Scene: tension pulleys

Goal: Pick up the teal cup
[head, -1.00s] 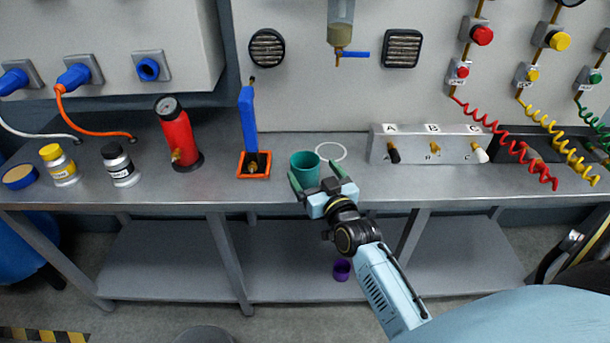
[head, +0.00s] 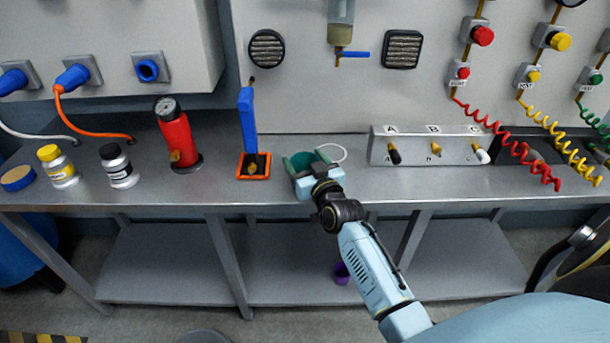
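My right gripper (head: 303,164) reaches in from the lower right. Its fingers lie on either side of the cup, and its palm hides the cup's front. I cannot tell whether the fingers touch the cup's wall. The gripper looks open around the cup. My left gripper is not in view.
The metal bench (head: 215,185) also holds an orange tray (head: 242,174) with a blue lever, a red cylinder (head: 177,138), and two jars at left. A switch box (head: 430,146) stands right of the white ring (head: 331,151). A purple cup (head: 341,273) is below.

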